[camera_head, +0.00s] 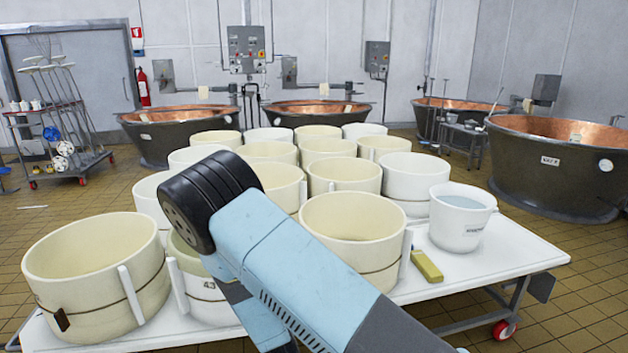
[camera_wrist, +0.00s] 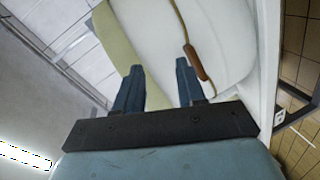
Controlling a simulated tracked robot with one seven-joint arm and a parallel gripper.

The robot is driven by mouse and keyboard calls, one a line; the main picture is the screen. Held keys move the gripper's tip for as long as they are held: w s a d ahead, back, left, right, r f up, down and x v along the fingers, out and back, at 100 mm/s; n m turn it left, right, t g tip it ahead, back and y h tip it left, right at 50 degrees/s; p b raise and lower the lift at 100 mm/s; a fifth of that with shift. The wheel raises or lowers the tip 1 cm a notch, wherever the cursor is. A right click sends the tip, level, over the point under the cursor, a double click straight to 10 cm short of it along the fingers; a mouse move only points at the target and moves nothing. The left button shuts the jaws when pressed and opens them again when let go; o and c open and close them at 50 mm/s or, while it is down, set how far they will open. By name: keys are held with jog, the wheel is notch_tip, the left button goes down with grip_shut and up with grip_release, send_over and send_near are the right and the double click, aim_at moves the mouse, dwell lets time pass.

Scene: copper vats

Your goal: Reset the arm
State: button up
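In the wrist view my gripper (camera_wrist: 160,78) has its two blue fingers well apart, with nothing held between them. Beyond the fingers is a pale cheese mould (camera_wrist: 220,30) with a cord and a brown toggle (camera_wrist: 196,62) on its side. I cannot tell whether the fingers touch it. In the head view my blue arm reaches from the bottom right up to a black joint over the front moulds, then folds back down. The gripper itself is hidden there.
Several cream moulds crowd the white table (camera_head: 500,255). A bucket of liquid (camera_head: 461,216) and a yellow-green block (camera_head: 427,266) are at its right. Copper vats (camera_head: 555,165) stand behind and right. A rack trolley (camera_head: 60,125) is at left. Tiled floor is open at right.

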jog(key=w+d+r+m+g+h, duration=0.15)
jog(key=d+r+m, duration=0.35)
jog(key=r, duration=0.5)
jog(key=w+d+r+m+g, duration=0.2)
jog(key=d+r+m+g, duration=0.15)
jog(key=d+r, duration=0.6)
jog(key=s+d+r+m+g, duration=0.1)
jog(key=s+d+r+m, duration=0.1)
jog(key=s+d+r, duration=0.35)
jog(key=s+d+r+m+g, duration=0.1)
jog(key=s+d+r+m, duration=0.15)
jog(key=r, duration=0.55)
jog(key=s+d+r+m, duration=0.1)
jog(key=s+d+r, duration=0.2)
jog(key=s, duration=0.5)
jog(key=s+d+r+m+g+h, duration=0.1)
jog(key=s+d+r, duration=0.1)
jog(key=s+d, duration=0.4)
jog(key=s+d+r+m+g+h, duration=0.1)
jog(key=s+d, duration=0.4)
jog(key=s, duration=0.5)
notch_tip(320, 180, up, 3)
jog(key=shift+s+d+f+m, duration=0.15)
jog(key=shift+d+m, duration=0.1)
jog(key=shift+m, duration=0.35)
jog(key=shift+a+h, duration=0.1)
jog(key=shift+h, duration=0.15)
